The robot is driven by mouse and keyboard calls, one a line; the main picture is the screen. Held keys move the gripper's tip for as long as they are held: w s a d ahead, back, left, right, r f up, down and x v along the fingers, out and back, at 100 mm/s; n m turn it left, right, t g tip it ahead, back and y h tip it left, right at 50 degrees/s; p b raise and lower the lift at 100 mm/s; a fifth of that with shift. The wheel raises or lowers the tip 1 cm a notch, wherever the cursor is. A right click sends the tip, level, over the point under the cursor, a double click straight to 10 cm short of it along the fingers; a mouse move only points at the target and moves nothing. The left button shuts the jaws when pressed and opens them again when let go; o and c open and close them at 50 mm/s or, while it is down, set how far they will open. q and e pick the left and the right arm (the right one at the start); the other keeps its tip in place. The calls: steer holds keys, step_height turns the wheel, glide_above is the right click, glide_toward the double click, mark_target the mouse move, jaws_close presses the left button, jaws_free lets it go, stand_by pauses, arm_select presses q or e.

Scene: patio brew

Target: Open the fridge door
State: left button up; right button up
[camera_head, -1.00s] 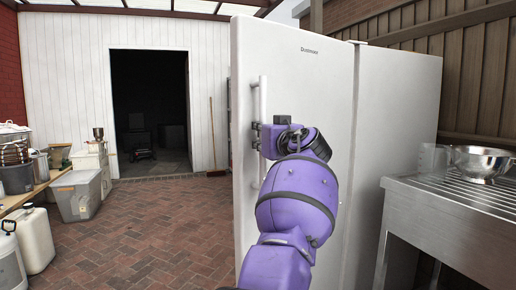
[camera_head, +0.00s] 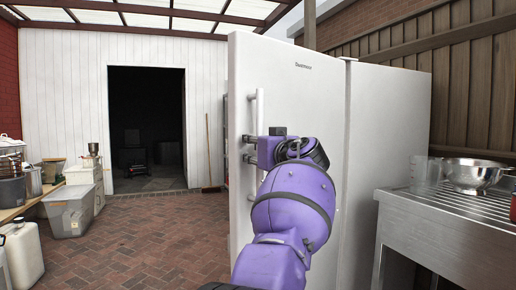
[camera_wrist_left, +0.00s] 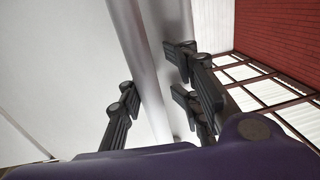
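The fridge (camera_head: 392,130) is tall and white; its door (camera_head: 295,90) faces me, with a vertical pale handle (camera_head: 259,108) near the left edge. I cannot tell whether the door stands off the body. My left gripper (camera_head: 249,149), on a purple arm, is at the handle. In the left wrist view, the handle bar (camera_wrist_left: 143,65) runs between the dark fingers of this gripper (camera_wrist_left: 155,98). Gaps show beside the bar, so the fingers look open around it. The arm hides the lower middle of the door. My right gripper is not in view.
A steel counter (camera_head: 448,225) with a colander (camera_head: 475,174) and a clear jug (camera_head: 424,172) stands close on the right. Tubs, a crate (camera_head: 68,210) and a white canister (camera_head: 24,252) are at the left. The brick floor (camera_head: 150,235) left of the fridge is clear.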

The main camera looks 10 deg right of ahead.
arm_select(q)
steer(key=shift+o, duration=0.5)
steer(key=shift+d, duration=0.35)
steer(key=v, duration=0.7)
steer(key=shift+s, duration=0.3)
steer(key=shift+r, duration=0.1)
